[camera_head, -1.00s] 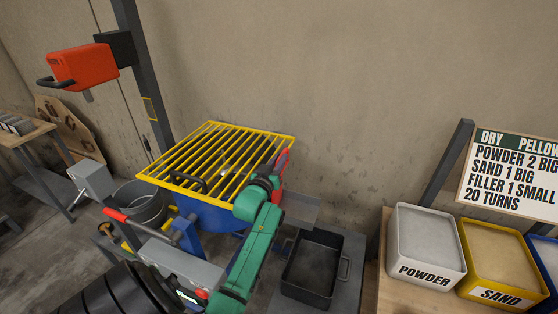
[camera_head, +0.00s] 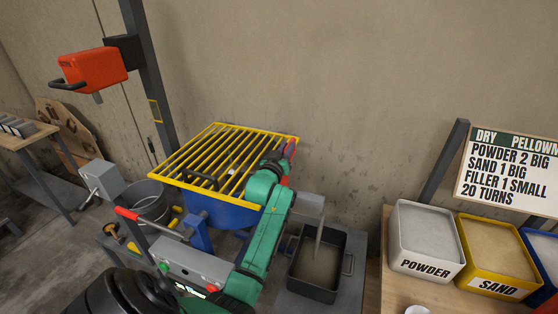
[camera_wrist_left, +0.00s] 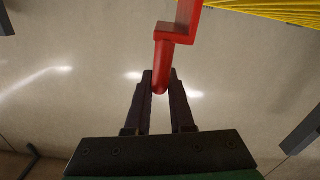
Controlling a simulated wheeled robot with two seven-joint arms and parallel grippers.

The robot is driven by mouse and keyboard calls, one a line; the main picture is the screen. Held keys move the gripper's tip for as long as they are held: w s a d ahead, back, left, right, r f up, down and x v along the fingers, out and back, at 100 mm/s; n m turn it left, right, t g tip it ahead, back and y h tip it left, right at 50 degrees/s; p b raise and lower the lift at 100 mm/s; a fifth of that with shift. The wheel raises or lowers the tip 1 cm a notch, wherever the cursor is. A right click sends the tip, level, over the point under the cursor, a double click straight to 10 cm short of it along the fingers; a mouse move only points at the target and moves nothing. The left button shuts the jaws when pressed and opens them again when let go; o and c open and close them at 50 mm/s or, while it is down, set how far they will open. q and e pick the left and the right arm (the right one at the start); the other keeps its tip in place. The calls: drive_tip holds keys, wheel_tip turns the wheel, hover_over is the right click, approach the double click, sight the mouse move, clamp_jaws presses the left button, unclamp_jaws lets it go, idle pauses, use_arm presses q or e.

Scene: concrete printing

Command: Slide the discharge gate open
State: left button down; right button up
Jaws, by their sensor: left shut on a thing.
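The blue mixer drum (camera_head: 225,213) stands under a yellow bar grate (camera_head: 185,168). A red handle (camera_wrist_left: 178,40) comes down from the top of the left wrist view, and its lower end lies between my left gripper's fingers (camera_wrist_left: 160,80). My left gripper is shut on this handle. In the head view my green arm reaches to the drum's right side, and the fingers are mostly hidden behind the wrist. A grey chute (camera_head: 308,206) sticks out at the drum's right. A thin grey stream (camera_head: 319,240) falls from it into a black tray (camera_head: 312,290). The gate plate itself is hidden.
The powder bin (camera_head: 427,267) and sand bin (camera_head: 497,285) stand on a wooden table at the right, below a recipe board (camera_head: 510,170). A red hoist box (camera_head: 92,68) hangs from a post at the upper left. A grey bucket (camera_head: 146,200) stands left of the drum.

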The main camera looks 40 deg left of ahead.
use_arm(q)
drive_tip(key=shift+r, duration=0.85)
drive_tip(key=c, duration=0.8)
unclamp_jaws()
drive_tip(key=shift+f, duration=0.1)
drive_tip(key=shift+d, duration=0.1)
use_arm(e)
drive_tip(key=shift+w+r, duration=0.25)
drive_tip(key=shift+w, duration=0.25)
drive_tip(key=shift+w+r, duration=0.2)
drive_tip(key=shift+w, duration=0.25)
use_arm(q)
drive_tip(key=shift+f, duration=0.1)
use_arm(e)
drive_tip(key=shift+s, duration=0.1)
